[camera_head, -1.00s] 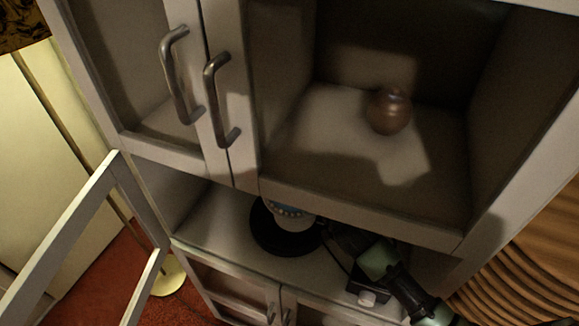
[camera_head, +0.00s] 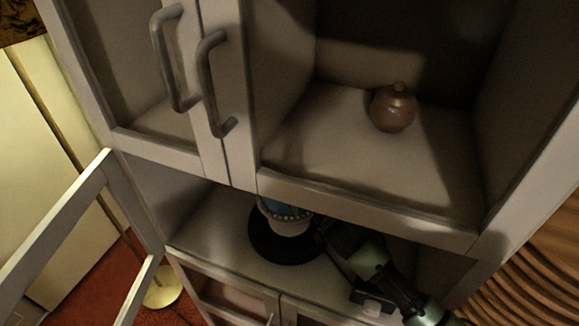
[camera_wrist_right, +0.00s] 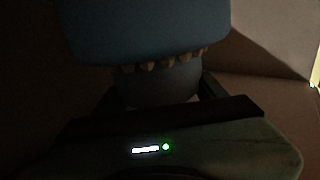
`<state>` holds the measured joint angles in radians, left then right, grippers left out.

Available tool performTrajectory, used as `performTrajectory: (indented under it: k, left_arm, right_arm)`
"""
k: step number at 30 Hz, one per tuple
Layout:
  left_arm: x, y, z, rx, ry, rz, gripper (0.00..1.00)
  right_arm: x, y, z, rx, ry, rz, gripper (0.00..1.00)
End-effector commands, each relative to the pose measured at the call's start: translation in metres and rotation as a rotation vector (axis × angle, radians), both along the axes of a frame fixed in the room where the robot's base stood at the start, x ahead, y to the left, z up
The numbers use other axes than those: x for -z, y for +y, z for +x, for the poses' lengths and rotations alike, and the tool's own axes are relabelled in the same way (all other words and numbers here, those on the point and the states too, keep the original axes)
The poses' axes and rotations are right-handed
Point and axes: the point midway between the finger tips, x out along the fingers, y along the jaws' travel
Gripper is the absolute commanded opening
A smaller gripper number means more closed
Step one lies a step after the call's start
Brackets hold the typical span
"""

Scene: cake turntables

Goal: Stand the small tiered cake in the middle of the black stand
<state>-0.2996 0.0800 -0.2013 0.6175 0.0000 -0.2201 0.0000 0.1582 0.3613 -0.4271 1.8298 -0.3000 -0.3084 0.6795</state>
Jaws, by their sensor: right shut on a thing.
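The small tiered cake (camera_head: 287,220) shows a blue upper part, a row of pale beads and a whitish lower part. It is at the black stand (camera_head: 268,250), a round dark disc on the lower shelf. The upper shelf's edge hides the cake's top. I cannot tell whether its base touches the stand. My right gripper (camera_head: 318,229) reaches in from the right and is shut on the cake. In the right wrist view, the cake's blue tier and beads (camera_wrist_right: 145,40) fill the top, with the dark gripper fingers (camera_wrist_right: 158,95) at its lower tier. My left gripper is not in view.
The upper shelf's front edge (camera_head: 370,212) overhangs the stand closely. A brown lidded pot (camera_head: 393,108) stands on that upper shelf. An open framed door (camera_head: 75,225) is at the left. The lower shelf (camera_head: 205,232) is clear left of the stand.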

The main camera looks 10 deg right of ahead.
Motion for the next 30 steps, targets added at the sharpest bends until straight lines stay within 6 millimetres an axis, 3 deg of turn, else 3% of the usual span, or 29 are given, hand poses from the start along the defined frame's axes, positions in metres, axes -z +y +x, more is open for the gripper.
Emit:
performTrajectory:
  k: [1,3,14,17,30]
  left_arm:
    - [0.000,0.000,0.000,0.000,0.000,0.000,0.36]
    - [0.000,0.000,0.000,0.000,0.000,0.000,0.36]
    - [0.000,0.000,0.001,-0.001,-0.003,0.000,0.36]
    - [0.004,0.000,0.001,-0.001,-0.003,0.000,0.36]
    - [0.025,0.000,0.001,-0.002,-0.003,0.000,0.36]
  right_arm:
    - [0.001,0.000,0.000,0.000,0.001,0.001,0.79]
    - [0.001,0.000,0.000,0.000,0.001,0.001,0.93]
    - [0.000,-0.001,-0.002,0.000,0.001,0.001,0.93]
    - [0.002,-0.005,-0.013,0.001,0.002,0.000,0.93]
    - [0.002,-0.030,-0.097,0.000,0.002,0.000,0.93]
